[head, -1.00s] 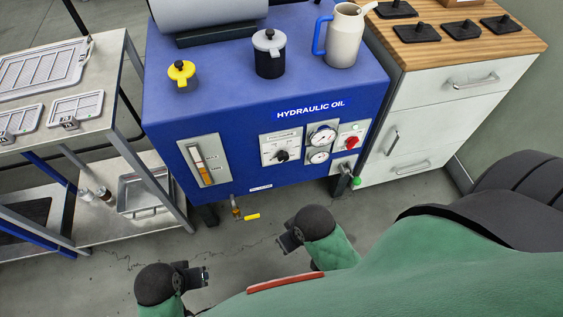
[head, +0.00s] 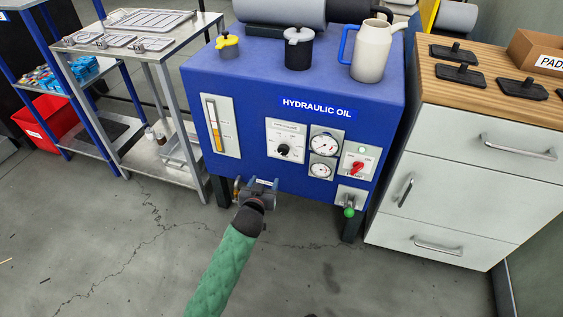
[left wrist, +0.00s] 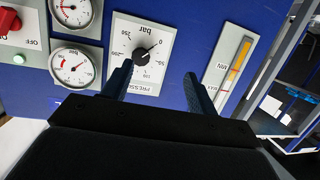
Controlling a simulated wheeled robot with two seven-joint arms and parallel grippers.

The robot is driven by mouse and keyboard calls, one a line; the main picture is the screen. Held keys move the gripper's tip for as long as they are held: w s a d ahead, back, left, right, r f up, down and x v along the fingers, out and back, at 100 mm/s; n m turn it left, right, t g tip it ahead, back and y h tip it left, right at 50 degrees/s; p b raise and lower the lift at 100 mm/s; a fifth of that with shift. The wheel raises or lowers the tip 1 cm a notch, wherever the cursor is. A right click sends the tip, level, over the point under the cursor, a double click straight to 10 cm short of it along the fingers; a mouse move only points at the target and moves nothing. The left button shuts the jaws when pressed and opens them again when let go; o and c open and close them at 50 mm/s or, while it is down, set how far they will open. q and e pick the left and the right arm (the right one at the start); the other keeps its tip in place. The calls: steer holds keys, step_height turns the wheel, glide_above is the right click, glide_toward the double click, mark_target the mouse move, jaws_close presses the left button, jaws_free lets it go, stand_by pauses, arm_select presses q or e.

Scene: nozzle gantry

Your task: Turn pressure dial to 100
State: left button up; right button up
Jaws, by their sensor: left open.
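The pressure dial is a black knob (head: 284,150) on a white plate on the front of the blue hydraulic oil unit (head: 232,80). In the left wrist view, where the scene is upside down, the knob (left wrist: 142,57) shows with a bar scale around it, and its pointer appears to point near 0. My left gripper (head: 258,184) is below and a little left of the dial in the head view. My right gripper is out of view.
Two gauges (head: 323,156) and a red switch (head: 355,167) sit right of the dial. A level gauge (head: 216,126) is at its left. A green-tipped valve (head: 349,212) hangs lower right. A white cabinet (head: 455,170) stands right, a metal shelf (head: 180,85) left. The floor in front is open.

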arm_select(q)
steer(key=m+t+h+b, duration=0.1)
steer(key=t+h+b, duration=0.1)
glide_toward(283, 151)
steer(key=shift+m+h, duration=0.3)
steer(key=shift+a+x, duration=0.1)
steer(key=shift+x, duration=2.2)
steer(key=shift+a+x, duration=0.15)
steer(key=shift+x, duration=2.2)
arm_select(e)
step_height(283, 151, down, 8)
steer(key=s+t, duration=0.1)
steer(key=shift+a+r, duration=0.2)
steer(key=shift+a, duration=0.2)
arm_select(q)
steer(key=shift+w+f, duration=0.1)
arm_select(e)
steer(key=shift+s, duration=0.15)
arm_select(q)
steer(key=c, duration=1)
